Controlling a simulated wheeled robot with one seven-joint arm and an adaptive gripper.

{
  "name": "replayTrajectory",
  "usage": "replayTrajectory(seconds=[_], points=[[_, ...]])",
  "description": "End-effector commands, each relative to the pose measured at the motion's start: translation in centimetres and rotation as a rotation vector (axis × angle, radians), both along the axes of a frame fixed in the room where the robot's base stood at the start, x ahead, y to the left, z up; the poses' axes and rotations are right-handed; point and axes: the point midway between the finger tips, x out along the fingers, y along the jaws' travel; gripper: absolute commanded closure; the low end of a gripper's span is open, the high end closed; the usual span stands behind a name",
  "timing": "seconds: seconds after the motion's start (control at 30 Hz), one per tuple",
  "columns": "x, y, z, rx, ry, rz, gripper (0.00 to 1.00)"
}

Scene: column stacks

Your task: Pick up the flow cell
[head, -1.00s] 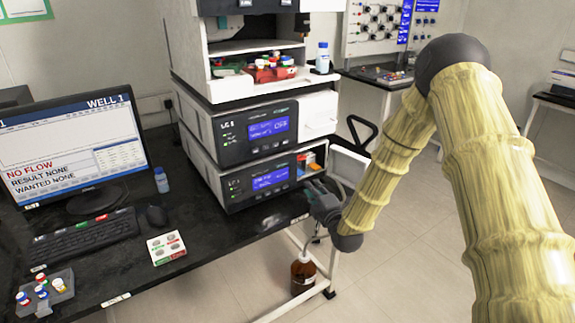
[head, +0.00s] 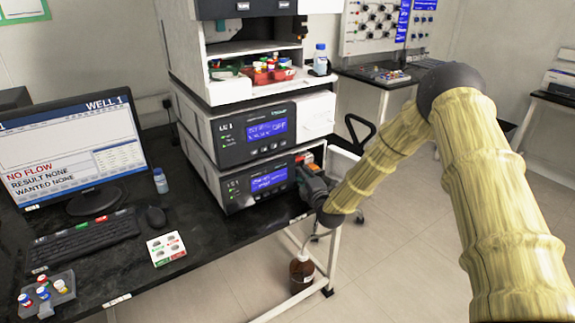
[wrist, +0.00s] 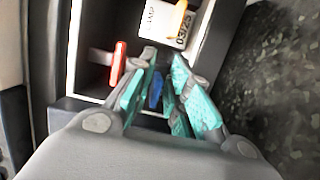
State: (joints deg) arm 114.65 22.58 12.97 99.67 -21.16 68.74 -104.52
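My gripper (head: 308,182) is at the open right-hand compartment of the lower instrument. In the wrist view its teal-padded fingers (wrist: 160,60) reach into the compartment with a gap between them. A small blue piece (wrist: 156,91) shows between the pads; I cannot tell whether it is the flow cell or whether the pads touch it. A red-edged piece (wrist: 118,64) stands left of the fingers, and a yellow piece (wrist: 181,16) lies beyond them by a white label (wrist: 165,22). No flow cell can be clearly identified; the fingers hide part of the compartment.
The lower instrument (head: 252,183) sits under a second one (head: 255,130) on the black bench (head: 225,240). The compartment wall (wrist: 210,45) is close on the fingers' right. A brown bottle (head: 302,270) stands below the bench edge. Open floor (head: 400,270) lies to the right.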

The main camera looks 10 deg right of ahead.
Motion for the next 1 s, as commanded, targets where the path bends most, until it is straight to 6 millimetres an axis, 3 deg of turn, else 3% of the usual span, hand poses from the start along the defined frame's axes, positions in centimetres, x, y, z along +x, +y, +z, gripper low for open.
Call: replayTrajectory(seconds=[0.23,0.33,0.93,1.0], points=[[0.1,0.0,0.0,0.0,0.0,0.0,0.82],[0.1,0.0,0.0,0.0,0.0,0.0,1.0],[0.1,0.1,0.7,-0.002,-0.002,0.001,1.0],[-1.2,-0.5,0.6,0.0,0.001,0.0,1.0]])
